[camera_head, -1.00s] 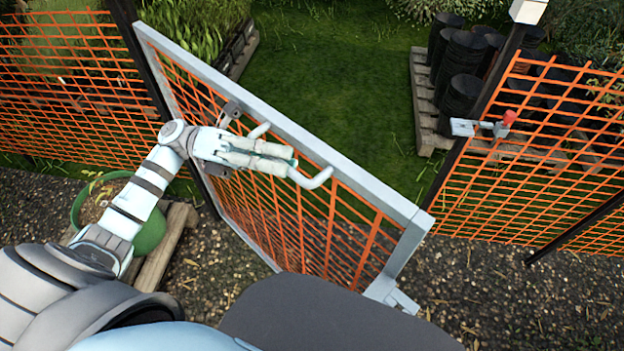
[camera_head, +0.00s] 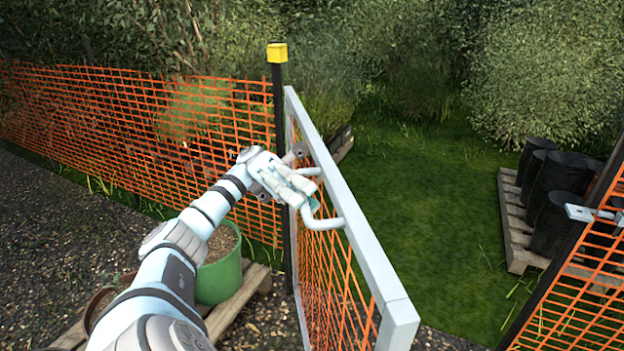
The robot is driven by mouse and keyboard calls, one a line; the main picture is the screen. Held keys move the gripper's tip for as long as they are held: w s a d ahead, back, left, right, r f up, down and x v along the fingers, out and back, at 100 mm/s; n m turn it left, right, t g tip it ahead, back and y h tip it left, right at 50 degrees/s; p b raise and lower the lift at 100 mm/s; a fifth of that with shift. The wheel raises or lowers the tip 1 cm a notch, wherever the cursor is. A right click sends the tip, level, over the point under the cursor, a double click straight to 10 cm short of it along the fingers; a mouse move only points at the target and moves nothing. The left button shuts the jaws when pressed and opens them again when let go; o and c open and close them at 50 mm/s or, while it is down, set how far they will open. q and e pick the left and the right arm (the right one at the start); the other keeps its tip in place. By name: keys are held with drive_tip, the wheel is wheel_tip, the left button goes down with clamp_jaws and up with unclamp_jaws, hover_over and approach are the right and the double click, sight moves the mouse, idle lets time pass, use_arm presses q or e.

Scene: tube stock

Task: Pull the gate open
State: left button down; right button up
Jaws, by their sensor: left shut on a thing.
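The gate (camera_head: 368,245) has a light grey metal frame with orange mesh. It stands open, angled away from the fence line, with its free end toward me and its far end by a black post with a yellow cap (camera_head: 277,53). A pale bent handle (camera_head: 325,222) sticks out of the gate's left face. My left gripper (camera_head: 305,195) is shut on this handle, and its fingers hide the middle of it. My right gripper is out of view.
A green pot (camera_head: 220,270) stands on a wooden pallet (camera_head: 250,290) beneath my left arm. Orange mesh fence (camera_head: 130,120) runs left. Right of the opening are a latch bracket (camera_head: 590,214) and black pots (camera_head: 550,195) on a pallet. Grass (camera_head: 420,200) beyond the gate is clear.

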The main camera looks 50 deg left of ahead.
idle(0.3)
use_arm(q)
drive_tip(key=c, duration=1.7)
unclamp_jaws()
drive_tip(key=shift+a, duration=0.15)
